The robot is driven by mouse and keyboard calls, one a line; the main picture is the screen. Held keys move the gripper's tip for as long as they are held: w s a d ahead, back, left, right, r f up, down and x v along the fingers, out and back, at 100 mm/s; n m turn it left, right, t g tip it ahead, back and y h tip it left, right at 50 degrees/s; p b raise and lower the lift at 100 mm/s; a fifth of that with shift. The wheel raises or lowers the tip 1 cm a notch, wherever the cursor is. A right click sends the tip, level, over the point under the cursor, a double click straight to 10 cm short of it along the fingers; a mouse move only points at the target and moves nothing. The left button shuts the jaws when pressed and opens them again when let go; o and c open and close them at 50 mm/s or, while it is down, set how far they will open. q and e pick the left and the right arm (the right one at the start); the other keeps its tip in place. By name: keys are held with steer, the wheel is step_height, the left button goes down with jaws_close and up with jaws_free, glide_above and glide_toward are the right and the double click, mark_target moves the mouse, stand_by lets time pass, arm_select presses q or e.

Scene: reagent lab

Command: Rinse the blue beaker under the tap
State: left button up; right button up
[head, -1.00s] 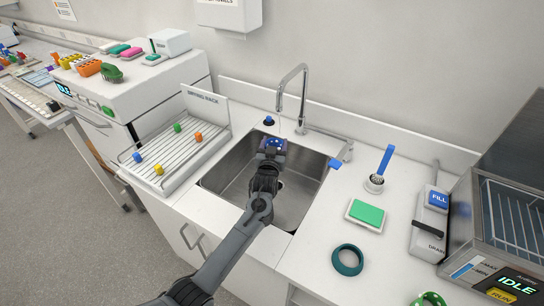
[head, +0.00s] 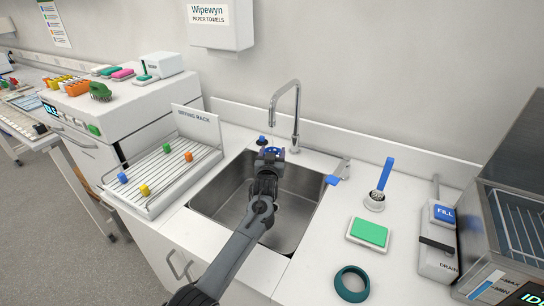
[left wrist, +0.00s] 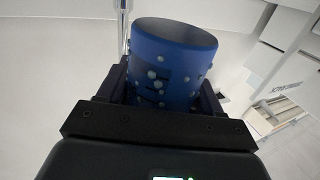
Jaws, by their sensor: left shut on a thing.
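The blue beaker (left wrist: 172,65) is held in my left gripper (head: 269,156), which is shut on it. In the left wrist view the beaker fills the middle, with pale droplets or beads on its side. In the head view the gripper is over the back part of the steel sink (head: 232,207), in front of the tap (head: 296,115), and mostly hides the beaker. The tap's spout end is just above and behind the gripper. I cannot tell whether water is running. A blue lever (head: 333,180) is at the sink's right edge. My right gripper is not in view.
A drying rack (head: 160,170) with several coloured caps stands left of the sink. To the right are a blue-handled brush (head: 381,184) in a holder, a green sponge (head: 369,233) and a teal ring (head: 351,284).

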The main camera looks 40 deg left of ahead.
arm_select(q)
steer(key=shift+w+d, duration=0.15)
steer(key=shift+d, duration=0.15)
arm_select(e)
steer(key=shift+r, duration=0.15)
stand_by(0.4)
arm_select(q)
steer(key=shift+a+p, duration=0.3)
steer(key=shift+p, duration=0.1)
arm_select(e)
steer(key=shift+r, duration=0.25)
arm_select(q)
steer(key=shift+s, duration=0.2)
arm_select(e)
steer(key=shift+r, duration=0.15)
